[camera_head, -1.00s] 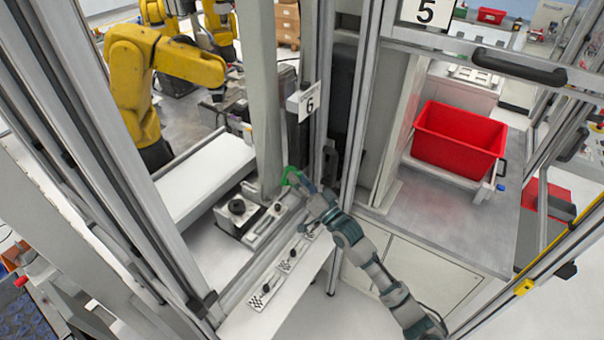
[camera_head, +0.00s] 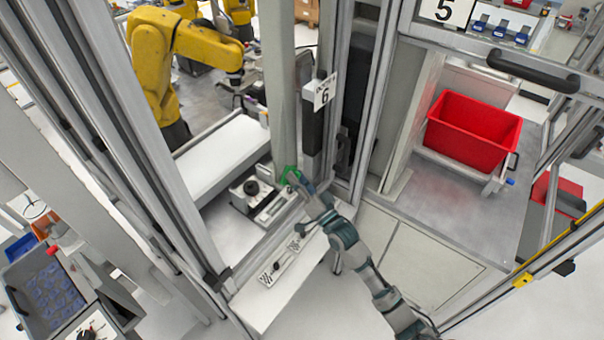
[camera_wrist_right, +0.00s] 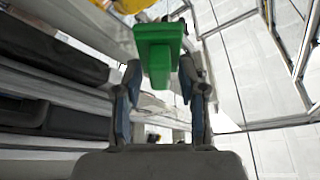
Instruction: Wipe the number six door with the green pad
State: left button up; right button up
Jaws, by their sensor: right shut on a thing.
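The number six sign (camera_head: 325,91) hangs on a dark upright part beside a tall grey post in the head view. The glass door with its metal frame (camera_head: 130,110) stands left of that post, though I cannot tell for sure which panel is door six. My right gripper (camera_head: 296,181) is in front of the post, low down. It is shut on the green pad (camera_head: 289,175), which also shows in the right wrist view (camera_wrist_right: 159,50) between the fingers (camera_wrist_right: 160,95). I cannot tell whether the pad touches a surface. My left gripper is not in view.
A white shelf (camera_head: 262,300) with checkered strips lies below my right gripper. A yellow robot arm (camera_head: 165,60) stands behind the frame at left. A red bin (camera_head: 472,130) sits in the bay under sign five (camera_head: 442,9). A black handle (camera_head: 533,70) crosses there.

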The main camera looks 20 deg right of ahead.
notch_tip(320, 180, up, 2)
jog(key=shift+r+p, duration=0.1)
jog(key=shift+p, duration=0.75)
jog(key=shift+w+d+f+b, duration=0.2)
jog(key=shift+w+d+b, duration=0.2)
jog(key=shift+d, duration=0.1)
jog(key=shift+w+d+b, duration=0.3)
jog(key=shift+w+d, duration=0.1)
jog(key=shift+d, duration=0.2)
jog(key=shift+w+d+b, duration=0.3)
jog(key=shift+w+d, duration=0.1)
jog(key=shift+d, duration=0.2)
jog(key=shift+w+d+b, duration=1.15)
jog(key=shift+w+d, duration=0.05)
jog(key=shift+d, duration=0.15)
jog(key=shift+w+d+f+b, duration=0.1)
jog(key=shift+w+d+b, duration=0.8)
jog(key=shift+d+b, duration=0.3)
jog(key=shift+w+d, duration=0.15)
jog(key=shift+w, duration=0.05)
